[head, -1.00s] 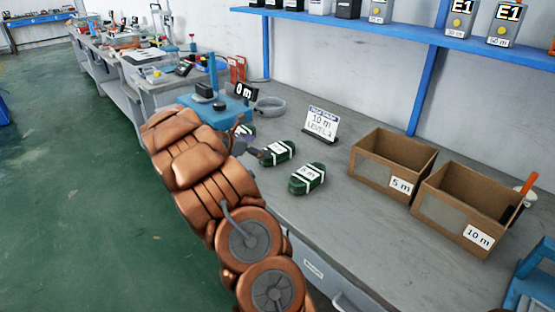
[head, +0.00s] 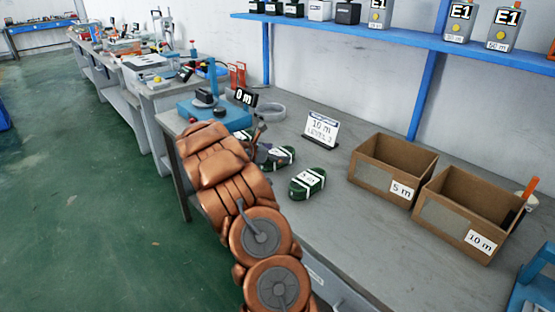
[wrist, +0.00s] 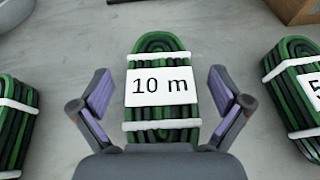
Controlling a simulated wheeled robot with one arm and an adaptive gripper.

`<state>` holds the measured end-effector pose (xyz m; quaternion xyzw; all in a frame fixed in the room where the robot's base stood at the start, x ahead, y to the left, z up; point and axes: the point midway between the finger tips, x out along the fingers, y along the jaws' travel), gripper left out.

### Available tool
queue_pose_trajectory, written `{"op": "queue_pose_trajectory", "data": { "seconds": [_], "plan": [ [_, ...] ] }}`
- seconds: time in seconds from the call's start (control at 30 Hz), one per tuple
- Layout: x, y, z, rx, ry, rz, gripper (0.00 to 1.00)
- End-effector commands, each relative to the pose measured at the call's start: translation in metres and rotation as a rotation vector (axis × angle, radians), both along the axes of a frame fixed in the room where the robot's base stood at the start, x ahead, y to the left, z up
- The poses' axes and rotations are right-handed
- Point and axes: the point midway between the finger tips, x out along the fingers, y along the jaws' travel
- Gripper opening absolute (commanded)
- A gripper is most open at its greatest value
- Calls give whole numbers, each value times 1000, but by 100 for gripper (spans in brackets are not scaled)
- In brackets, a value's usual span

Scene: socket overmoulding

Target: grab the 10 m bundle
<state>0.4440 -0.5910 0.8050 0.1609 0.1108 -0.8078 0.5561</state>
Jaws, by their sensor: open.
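The 10 m bundle (wrist: 160,120) is a green coiled cable with white bands and a white "10 m" label. It lies on the grey bench in the wrist view, between the two fingers of my gripper (wrist: 160,103). The fingers are spread apart, one on each side, with a gap to the bundle. In the head view the middle bundle (head: 281,157) is partly hidden behind my gripper (head: 261,150). Another green bundle (head: 307,183) lies to its right; it shows in the wrist view (wrist: 300,85) with a label starting with "5". A third bundle (wrist: 14,120) lies at the left.
A cardboard box marked 5 m (head: 372,178) and one marked 10 m (head: 440,218) stand at the right of the bench (head: 385,250). A "10 m" sign (head: 321,128) stands behind the bundles. A blue device (head: 225,112) with a "0 m" display stands at the back left.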

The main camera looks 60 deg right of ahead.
Motion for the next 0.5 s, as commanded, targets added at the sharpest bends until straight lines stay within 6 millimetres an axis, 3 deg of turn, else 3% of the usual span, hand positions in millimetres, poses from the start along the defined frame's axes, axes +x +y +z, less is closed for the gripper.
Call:
{"op": "queue_pose_trajectory", "data": {
  "seconds": [0.23,0.5],
  "plan": [
    [-1,-3,-1,-1,0,0,100],
    [-1,-3,-1,0,0,0,73]
  ]
}}
